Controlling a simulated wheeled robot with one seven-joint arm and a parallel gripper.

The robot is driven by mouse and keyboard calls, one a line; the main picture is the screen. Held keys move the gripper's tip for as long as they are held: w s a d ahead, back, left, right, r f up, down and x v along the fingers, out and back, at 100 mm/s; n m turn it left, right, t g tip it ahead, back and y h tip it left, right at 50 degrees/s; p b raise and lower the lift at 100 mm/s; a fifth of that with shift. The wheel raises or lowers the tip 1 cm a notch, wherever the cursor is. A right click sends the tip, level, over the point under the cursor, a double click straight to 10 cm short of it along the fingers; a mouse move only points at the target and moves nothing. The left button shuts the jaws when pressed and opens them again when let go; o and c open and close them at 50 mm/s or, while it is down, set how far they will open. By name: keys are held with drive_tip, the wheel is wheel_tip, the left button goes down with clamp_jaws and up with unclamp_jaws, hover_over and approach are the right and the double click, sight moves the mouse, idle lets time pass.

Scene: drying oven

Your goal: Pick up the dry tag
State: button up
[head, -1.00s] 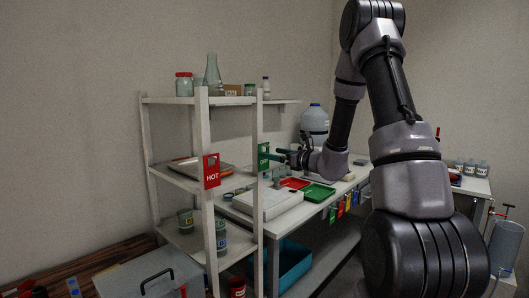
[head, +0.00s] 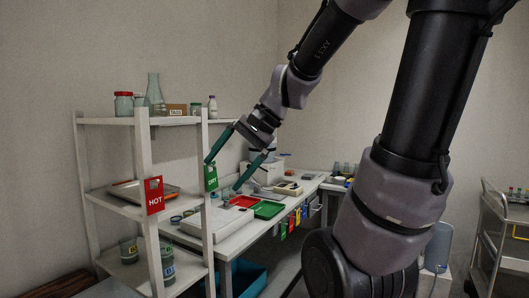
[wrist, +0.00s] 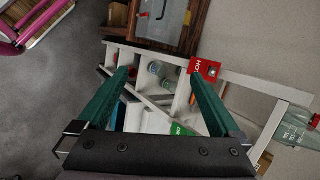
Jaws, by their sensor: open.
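The dry tag is a small green card (head: 211,177) on the front right post of the white shelf. In the wrist view a green card with white lettering (wrist: 182,130) shows low between the fingers, partly cut off by the gripper body. My gripper (head: 222,175) has long teal fingers, spread wide and empty, pointing down and left. In the head view its fingers appear on either side of the tag; I cannot tell the depth between them. In the wrist view my gripper (wrist: 158,70) is open over the shelf.
A red HOT tag (head: 154,195) hangs on the shelf's other front post. The shelf (head: 143,160) holds jars, a flask and a tray. A table with a red tray (head: 242,201) and a green tray (head: 268,210) stands behind. A cart (head: 500,235) is at right.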

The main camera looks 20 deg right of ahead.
drive_tip(key=s+d+r+n+t+h, duration=0.3)
drive_tip(key=s+d+n+h, duration=0.1)
drive_tip(key=d, duration=0.3)
drive_tip(key=shift+s+d+r+t+h, duration=0.15)
drive_tip(key=shift+d+r+t+h, duration=0.15)
drive_tip(key=shift+r+h, duration=0.1)
